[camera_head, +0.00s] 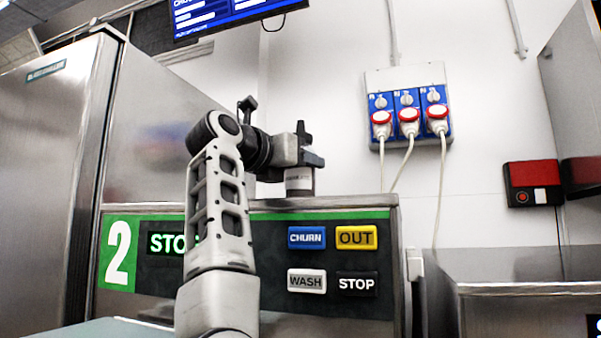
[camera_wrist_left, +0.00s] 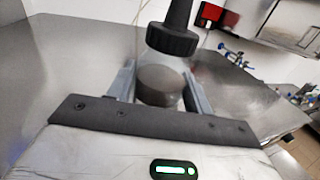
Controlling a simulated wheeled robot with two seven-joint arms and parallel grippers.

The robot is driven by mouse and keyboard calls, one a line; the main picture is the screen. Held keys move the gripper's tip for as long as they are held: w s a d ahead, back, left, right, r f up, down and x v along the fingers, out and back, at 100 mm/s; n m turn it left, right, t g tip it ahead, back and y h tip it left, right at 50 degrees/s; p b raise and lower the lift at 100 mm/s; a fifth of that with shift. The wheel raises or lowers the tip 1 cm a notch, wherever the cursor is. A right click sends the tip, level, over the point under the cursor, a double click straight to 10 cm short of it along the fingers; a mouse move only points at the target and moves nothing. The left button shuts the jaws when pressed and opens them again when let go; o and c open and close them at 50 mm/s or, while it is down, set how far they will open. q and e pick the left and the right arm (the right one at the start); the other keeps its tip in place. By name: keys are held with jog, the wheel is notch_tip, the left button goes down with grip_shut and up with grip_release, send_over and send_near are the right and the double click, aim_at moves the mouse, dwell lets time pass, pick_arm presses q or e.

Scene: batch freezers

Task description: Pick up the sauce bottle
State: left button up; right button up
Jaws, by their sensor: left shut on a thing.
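The sauce bottle (camera_head: 299,181) is upright on or just above the top of the freezer with the green-edged panel, in the head view. In the left wrist view the bottle (camera_wrist_left: 160,82) shows a black nozzle cap, a clear body and dark contents. My left gripper (camera_head: 308,157) is shut on the bottle's body, with one finger on each side in the left wrist view (camera_wrist_left: 160,88). I cannot tell whether the bottle's base touches the freezer top. My right gripper is not in view.
The freezer's front panel (camera_head: 265,250) has CHURN, OUT, WASH and STOP buttons. A tall steel cabinet (camera_head: 50,180) stands at the left. Blue sockets (camera_head: 408,115) with red plugs and hanging cables are on the wall behind. A steel counter (camera_head: 520,287) is at the right.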

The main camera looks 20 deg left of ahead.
pick_arm(q)
jog(key=shift+w+r, duration=0.1)
jog(key=shift+r, duration=0.35)
jog(key=r, duration=0.3)
jog(key=shift+s+a, duration=0.1)
jog(key=shift+s, duration=0.2)
jog(key=s+a+r+b, duration=0.1)
jog(key=s+a+r, duration=0.5)
jog(key=s+r, duration=0.3)
jog(key=v, duration=0.2)
jog(key=shift+s, duration=0.35)
